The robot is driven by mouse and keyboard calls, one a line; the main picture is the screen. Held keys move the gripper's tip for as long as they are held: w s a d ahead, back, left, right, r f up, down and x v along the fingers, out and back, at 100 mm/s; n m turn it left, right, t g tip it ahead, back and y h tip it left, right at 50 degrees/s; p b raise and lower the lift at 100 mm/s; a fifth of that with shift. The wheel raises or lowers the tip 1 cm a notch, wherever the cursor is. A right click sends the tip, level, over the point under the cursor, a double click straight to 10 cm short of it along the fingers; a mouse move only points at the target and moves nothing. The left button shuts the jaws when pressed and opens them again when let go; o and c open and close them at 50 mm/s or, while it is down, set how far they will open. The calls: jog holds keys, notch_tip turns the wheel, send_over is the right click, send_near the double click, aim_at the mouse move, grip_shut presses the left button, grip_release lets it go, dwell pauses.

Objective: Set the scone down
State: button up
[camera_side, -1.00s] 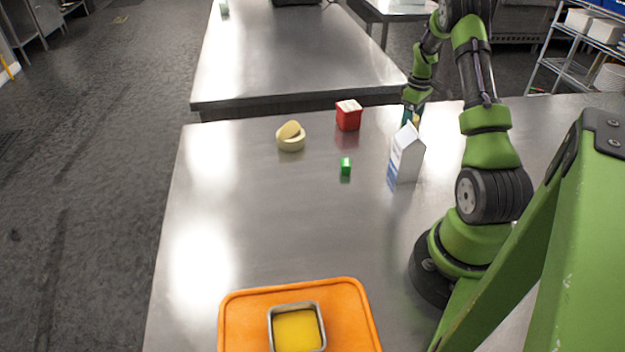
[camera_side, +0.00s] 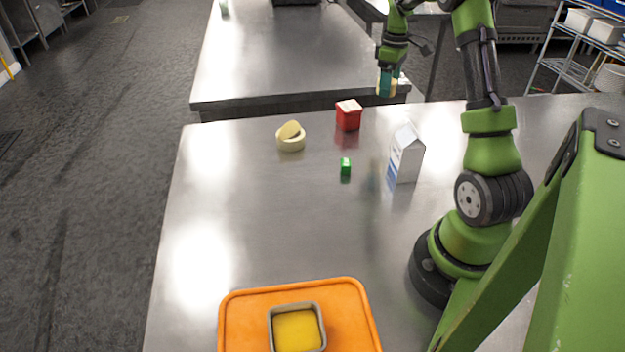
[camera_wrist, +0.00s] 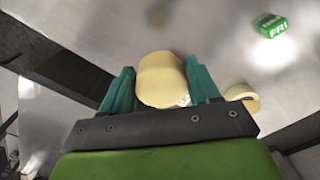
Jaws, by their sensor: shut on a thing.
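The scone, a pale yellow rounded piece, is between the teal fingers of my gripper in the wrist view (camera_wrist: 162,80). My gripper (camera_wrist: 162,90) is shut on it. In the side view my gripper (camera_side: 388,84) hangs above the table's far edge, behind and above the milk carton, with a small yellowish bit of the scone (camera_side: 382,91) showing. The scone is clear of the steel table (camera_side: 250,215).
A red box (camera_side: 348,116), a green cube (camera_side: 345,167) and a milk carton (camera_side: 406,156) are nearby. An orange tray (camera_side: 245,310) with a yellow-filled metal pan (camera_side: 297,330) is in front.

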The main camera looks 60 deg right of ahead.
jog(key=w+a+n, duration=0.3)
jog(key=a+n, duration=0.4)
jog(key=a, duration=1.6)
jog(key=s+a+f+n, duration=0.2)
jog(key=s+a, duration=0.2)
jog(key=s+a+f+n, duration=0.2)
jog(key=s+a, duration=0.2)
jog(key=s+a+f+n, duration=0.3)
jog(key=s+a, duration=0.1)
jog(key=a, duration=0.1)
jog(key=shift+s+a, duration=0.1)
jog(key=shift+s, duration=0.05)
send_over(287, 194)
jog(key=shift+s+f, duration=0.15)
jog(key=shift+f, duration=2.4)
